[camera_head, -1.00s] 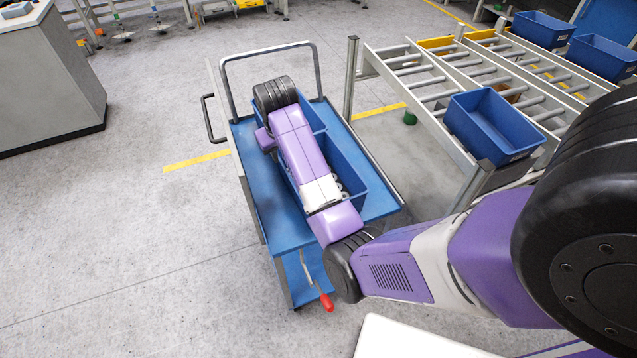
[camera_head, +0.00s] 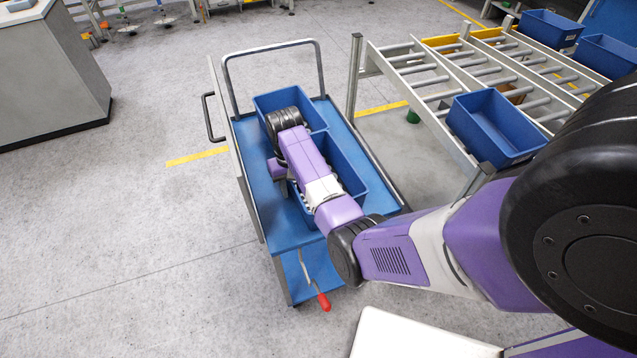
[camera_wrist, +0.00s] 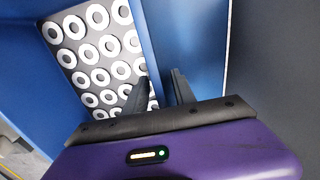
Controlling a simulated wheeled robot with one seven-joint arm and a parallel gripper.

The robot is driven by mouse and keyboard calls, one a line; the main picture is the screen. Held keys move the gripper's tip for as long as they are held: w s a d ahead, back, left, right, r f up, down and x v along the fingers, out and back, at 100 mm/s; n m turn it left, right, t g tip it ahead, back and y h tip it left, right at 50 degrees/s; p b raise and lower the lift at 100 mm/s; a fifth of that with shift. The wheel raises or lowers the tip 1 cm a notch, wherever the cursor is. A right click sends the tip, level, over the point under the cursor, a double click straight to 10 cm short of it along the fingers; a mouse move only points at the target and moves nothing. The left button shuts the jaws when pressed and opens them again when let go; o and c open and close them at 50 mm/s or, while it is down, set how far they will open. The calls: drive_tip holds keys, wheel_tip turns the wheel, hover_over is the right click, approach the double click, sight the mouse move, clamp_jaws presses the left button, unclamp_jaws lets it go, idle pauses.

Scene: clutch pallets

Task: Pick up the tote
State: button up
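Two blue totes stand end to end on the blue trolley (camera_head: 262,198): a rear tote (camera_head: 266,104) and a front tote (camera_head: 350,170). My arm hangs over them and hides part of both. In the wrist view, a tote (camera_wrist: 88,12) holds several white ring-shaped parts on a dark insert (camera_wrist: 101,58). My gripper (camera_wrist: 160,76) has its two dark fingers apart, with a narrow gap between them. The fingers are at the tote's side beside the ring parts. I cannot tell whether they touch the wall.
The trolley has a tall grey push handle (camera_head: 272,47) at its back and a red-tipped lever (camera_head: 323,301) at its front. A roller rack (camera_head: 430,88) with more blue totes (camera_head: 495,125) stands to the right. A grey cabinet (camera_head: 50,80) is at left. Floor left of the trolley is clear.

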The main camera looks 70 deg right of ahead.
drive_tip(key=shift+f, duration=0.3)
clamp_jaws()
idle(1.1)
drive_tip(key=shift+r, duration=0.1)
